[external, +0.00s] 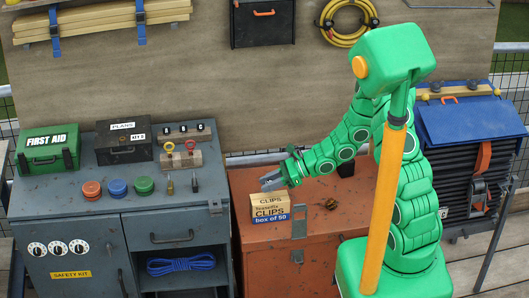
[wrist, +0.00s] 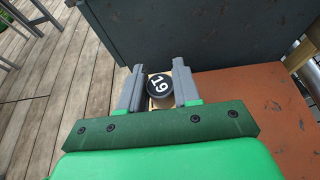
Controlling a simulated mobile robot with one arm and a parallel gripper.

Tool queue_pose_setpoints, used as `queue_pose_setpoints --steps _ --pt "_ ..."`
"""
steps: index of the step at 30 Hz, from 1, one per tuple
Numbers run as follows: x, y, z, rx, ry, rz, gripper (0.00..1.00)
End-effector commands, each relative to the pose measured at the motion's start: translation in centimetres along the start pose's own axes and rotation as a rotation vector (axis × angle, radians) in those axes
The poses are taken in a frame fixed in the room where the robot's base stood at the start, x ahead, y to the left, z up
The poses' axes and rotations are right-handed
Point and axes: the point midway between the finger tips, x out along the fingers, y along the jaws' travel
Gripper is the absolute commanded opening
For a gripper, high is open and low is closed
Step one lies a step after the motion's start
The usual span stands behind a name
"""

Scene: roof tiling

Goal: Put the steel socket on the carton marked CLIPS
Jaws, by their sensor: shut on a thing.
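The carton marked CLIPS (external: 269,214) stands upright on the orange-red chest. My gripper (external: 268,183) is just above the carton's top in the external view. In the wrist view my gripper (wrist: 159,88) is shut on a round socket (wrist: 159,85) with a dark end marked 19. A beige edge of the carton (wrist: 179,64) shows beneath and behind the socket. The socket is hard to make out in the external view. I cannot tell whether it touches the carton.
The orange-red chest (external: 265,266) has a small brown part (external: 331,204) on top. The grey cabinet (external: 75,225) stands to the left, higher than the chest. A plywood board rises behind.

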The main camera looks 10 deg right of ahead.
Motion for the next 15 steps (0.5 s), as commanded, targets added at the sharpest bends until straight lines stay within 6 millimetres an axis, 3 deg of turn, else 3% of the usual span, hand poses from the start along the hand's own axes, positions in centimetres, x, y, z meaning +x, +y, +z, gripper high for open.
queue_pose_setpoints --steps 9,15 --pt "1.1 0.1 -2.7 0.003 0.001 0.002 0.02" --pt "1.2 0.0 -2.9 0.001 -0.001 0.0 0.02"
